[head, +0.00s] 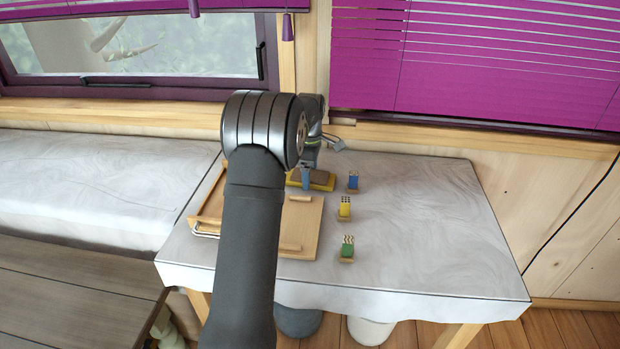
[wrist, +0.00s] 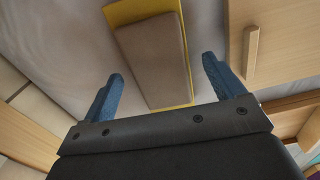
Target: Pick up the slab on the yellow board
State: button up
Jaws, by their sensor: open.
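The slab (wrist: 152,57) is a flat brown rectangular block lying on the yellow board (wrist: 124,13) in the wrist view. In the head view the yellow board (head: 321,184) shows at the back of the table, partly hidden by my arm, with a bit of the brown slab (head: 294,176) on it. My gripper (wrist: 161,84) is open, with its blue fingers apart and nothing between the tips. In the wrist view the slab lies ahead of and between the two fingers. In the head view a blue finger of my gripper (head: 306,180) shows close to the board; whether it touches cannot be told.
A wooden tray (head: 295,222) lies in front of the board, partly behind my arm. Small blue (head: 353,180), yellow (head: 344,207) and green (head: 347,247) blocks stand in a column right of it. The right side of the white-covered table (head: 440,235) is clear. A window wall stands behind.

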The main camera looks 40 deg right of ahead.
jog(key=shift+f, duration=0.3)
jog(key=c, duration=1.3)
